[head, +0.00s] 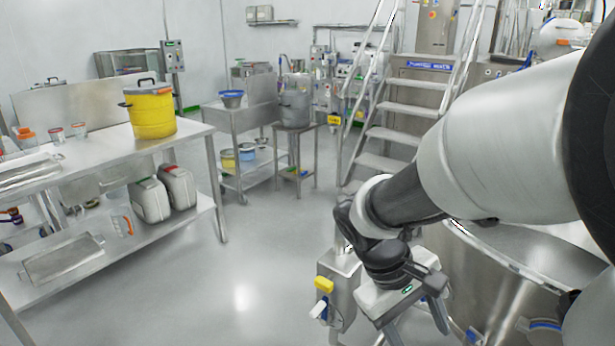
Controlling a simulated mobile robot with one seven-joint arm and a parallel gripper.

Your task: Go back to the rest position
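My arm reaches in from the right side of the head view and bends down near the bottom centre. My gripper (417,328) hangs there with its two grey fingers spread apart. It is open, with nothing visible between the fingers; the tip of the left finger runs to the bottom edge of the picture. The gripper is in front of a large round steel vessel (520,290) and just right of a steel box with a yellow knob (340,285).
A steel table (190,130) at left carries a yellow lidded pot (151,110), small jars and trays; white canisters (178,185) stand on its lower shelf. Metal stairs (390,135) rise at the back. A steel cart (240,125) stands mid-back. Open floor (245,265) lies in the middle.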

